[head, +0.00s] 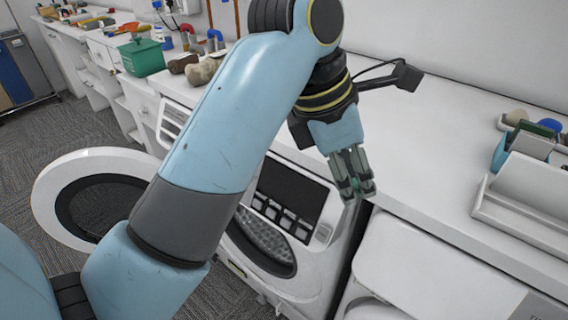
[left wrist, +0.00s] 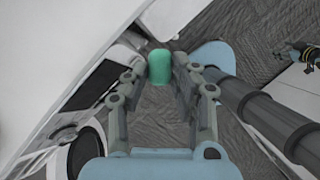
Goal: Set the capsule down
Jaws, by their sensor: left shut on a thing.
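The capsule (left wrist: 159,67) is a green, round-ended piece in the left wrist view. It sits between the fingertips of my left gripper (left wrist: 157,80), which is shut on it. In the head view my left gripper (head: 358,190) points down near the counter's front edge, above the white appliance. Only a small green bit of the capsule (head: 357,184) shows between the fingers there. It appears held clear of any surface. A small dark part with yellow bands, probably my right gripper (left wrist: 303,55), shows at the right edge of the left wrist view; its fingers are too small to judge.
A white counter (head: 430,150) runs along the wall, with free room behind my gripper. A white tray (head: 525,200) and a blue-green holder (head: 503,150) stand at the right. The appliance (head: 315,255) has its round door (head: 60,190) open. A green bin (head: 142,58) stands further left.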

